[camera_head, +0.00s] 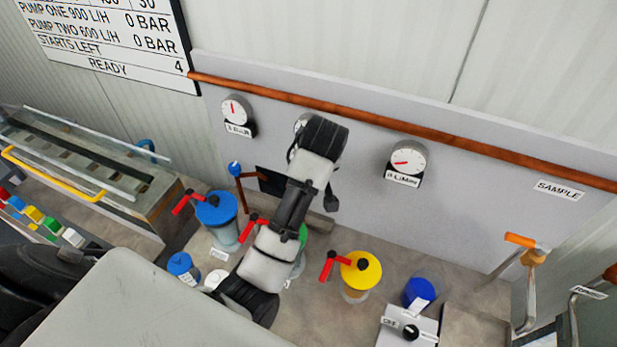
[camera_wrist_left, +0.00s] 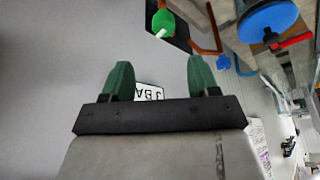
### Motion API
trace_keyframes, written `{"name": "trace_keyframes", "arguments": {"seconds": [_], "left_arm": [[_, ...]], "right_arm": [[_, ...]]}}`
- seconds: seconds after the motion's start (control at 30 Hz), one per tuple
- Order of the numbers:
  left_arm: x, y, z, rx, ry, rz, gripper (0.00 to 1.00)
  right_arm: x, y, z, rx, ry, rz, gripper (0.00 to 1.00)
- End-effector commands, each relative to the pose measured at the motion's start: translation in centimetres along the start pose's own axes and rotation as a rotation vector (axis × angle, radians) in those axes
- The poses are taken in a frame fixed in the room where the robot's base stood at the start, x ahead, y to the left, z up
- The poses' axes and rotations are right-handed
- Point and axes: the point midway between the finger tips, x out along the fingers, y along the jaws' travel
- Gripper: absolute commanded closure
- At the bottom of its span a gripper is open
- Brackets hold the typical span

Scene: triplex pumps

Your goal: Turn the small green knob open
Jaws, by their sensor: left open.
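The small green knob (camera_wrist_left: 163,21) shows at the top of the left wrist view, with a white tip, in front of a dark panel (camera_wrist_left: 181,38). I cannot pick the knob out in the head view, where my arm covers the area near that panel. My left gripper (camera_wrist_left: 158,64) is open and empty, with its two green fingers apart. The knob lies beyond the fingertips, apart from them. In the head view my arm reaches up toward the back wall, and its fingers cannot be made out. My right gripper is not in view.
A blue-topped unit (camera_head: 214,208) and a yellow-topped unit (camera_head: 361,272), both with red handles, stand on the bench. A green top (camera_head: 303,235) is mostly behind my arm. A copper pipe with a blue ball (camera_head: 235,168) rises by the wall. Gauges (camera_head: 408,158) hang there.

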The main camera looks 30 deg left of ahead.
Motion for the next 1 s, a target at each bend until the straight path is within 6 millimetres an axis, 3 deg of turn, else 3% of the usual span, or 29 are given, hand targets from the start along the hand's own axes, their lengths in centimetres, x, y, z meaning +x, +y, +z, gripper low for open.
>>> {"name": "trace_keyframes", "arguments": {"seconds": [0.3,0.5,0.73,0.97,1.0], "left_arm": [[5.5,-0.2,0.0,0.002,-0.004,-0.006,0.4],[8.7,-0.1,0.0,0.002,-0.001,-0.004,0.4],[10.2,-0.1,0.0,0.0,-0.001,0.0,0.4],[10.2,-0.1,0.0,0.0,0.0,0.0,0.4],[10.2,-0.1,0.0,0.0,0.0,0.0,0.45]], "right_arm": [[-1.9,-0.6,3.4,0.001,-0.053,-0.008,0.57],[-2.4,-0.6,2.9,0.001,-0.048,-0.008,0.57],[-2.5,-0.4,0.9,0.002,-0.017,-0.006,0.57],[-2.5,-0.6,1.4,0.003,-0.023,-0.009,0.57],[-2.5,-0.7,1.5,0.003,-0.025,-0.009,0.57]]}}
